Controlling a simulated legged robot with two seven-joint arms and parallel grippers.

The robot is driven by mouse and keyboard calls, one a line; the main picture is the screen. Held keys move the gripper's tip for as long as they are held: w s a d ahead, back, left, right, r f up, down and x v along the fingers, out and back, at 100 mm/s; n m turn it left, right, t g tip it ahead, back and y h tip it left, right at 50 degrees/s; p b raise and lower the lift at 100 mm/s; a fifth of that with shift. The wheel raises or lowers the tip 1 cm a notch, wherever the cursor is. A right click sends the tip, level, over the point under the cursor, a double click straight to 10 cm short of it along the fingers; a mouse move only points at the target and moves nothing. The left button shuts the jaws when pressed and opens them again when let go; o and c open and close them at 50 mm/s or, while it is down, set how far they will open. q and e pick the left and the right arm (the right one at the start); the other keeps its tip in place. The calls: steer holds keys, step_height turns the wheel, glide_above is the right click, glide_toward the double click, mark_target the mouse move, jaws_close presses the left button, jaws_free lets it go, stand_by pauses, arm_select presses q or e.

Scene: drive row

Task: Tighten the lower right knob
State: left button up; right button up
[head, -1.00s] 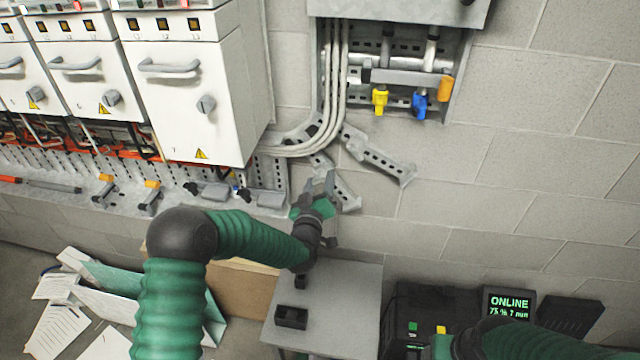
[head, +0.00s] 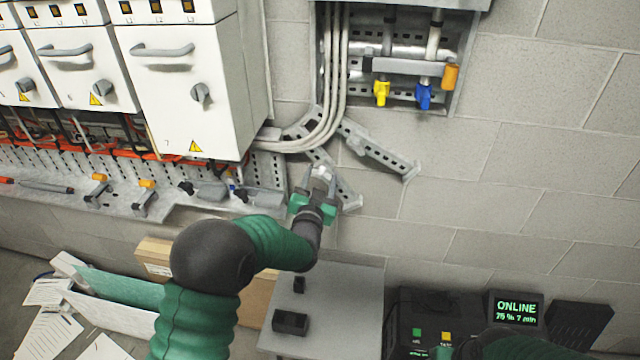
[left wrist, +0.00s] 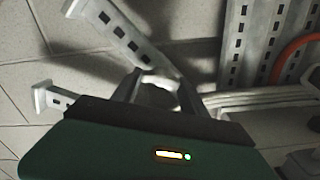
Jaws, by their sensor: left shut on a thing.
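My left gripper (head: 320,178) is shut on a pale knob (head: 322,172) at the slotted metal bracket low on the wall, just right of the cabinets. The knob also shows in the left wrist view (left wrist: 158,92), with a finger of my left gripper (left wrist: 157,90) on each side. The fingers and the gripper's green body hide part of the knob and bracket. The lower bracket arm (head: 347,193) runs down to the right of the gripper. My right gripper's fingers are not visible; only parts of my right arm show at the bottom right.
White cabinets (head: 180,90) with grey handles stand at the left, above a perforated tray with tools. A recess with a yellow valve (head: 381,92) and a blue valve (head: 424,96) is above right. A grey table (head: 340,310) stands below. Bare block wall lies to the right.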

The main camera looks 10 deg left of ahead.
arm_select(q)
steer(key=m+b, duration=0.1)
steer(key=m, duration=0.2)
steer(key=shift+d+f+m, duration=0.1)
steer(key=shift+m, duration=0.2)
steer(key=shift+m+b, duration=0.3)
steer(key=shift+m, duration=1)
steer(key=o, duration=1.4)
steer(key=shift+d, duration=0.1)
steer(key=s+b, duration=0.1)
steer(key=s, duration=1.5)
steer(key=shift+s, duration=0.4)
